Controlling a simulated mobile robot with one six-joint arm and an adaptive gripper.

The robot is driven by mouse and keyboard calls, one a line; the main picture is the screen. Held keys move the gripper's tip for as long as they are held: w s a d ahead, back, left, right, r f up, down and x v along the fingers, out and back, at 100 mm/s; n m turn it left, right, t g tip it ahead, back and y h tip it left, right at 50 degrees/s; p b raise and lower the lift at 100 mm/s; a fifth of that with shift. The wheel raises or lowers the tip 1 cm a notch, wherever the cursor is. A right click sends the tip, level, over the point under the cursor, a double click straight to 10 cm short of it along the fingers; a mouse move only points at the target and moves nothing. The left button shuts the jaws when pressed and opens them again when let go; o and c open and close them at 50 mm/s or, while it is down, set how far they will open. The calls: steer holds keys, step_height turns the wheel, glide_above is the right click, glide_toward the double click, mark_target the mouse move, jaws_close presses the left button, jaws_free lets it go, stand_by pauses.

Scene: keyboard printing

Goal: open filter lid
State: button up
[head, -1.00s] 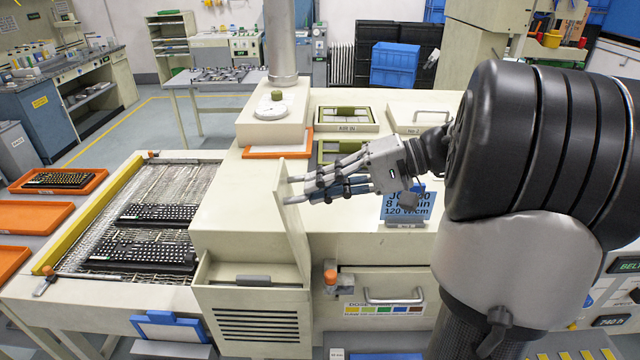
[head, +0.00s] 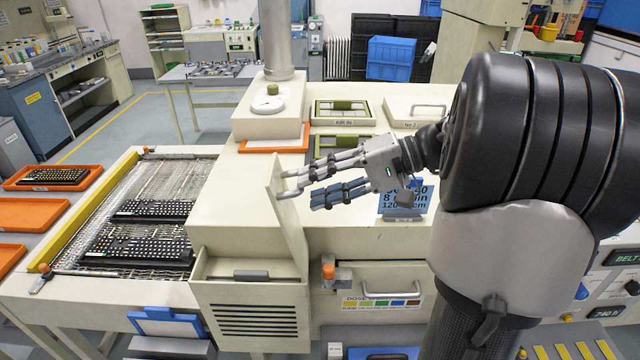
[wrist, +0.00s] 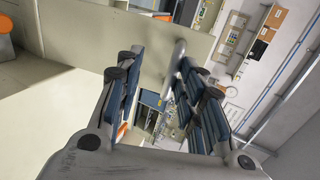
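The filter lid (head: 286,225) is a beige flat panel standing steeply upright, leaning a little left, at the right side of the open, louvred filter box (head: 250,322). A grey bar (head: 251,275) shows inside the box. In the wrist view, the spread fingers (wrist: 150,62) overlap the beige panel (wrist: 75,30).
Left of the box is a mesh conveyor (head: 185,175) with black keyboards (head: 140,244). An orange-topped knob (head: 329,272) stands right of the box.

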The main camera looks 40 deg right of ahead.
steer(key=v, duration=1.2)
stand_by(0.3)
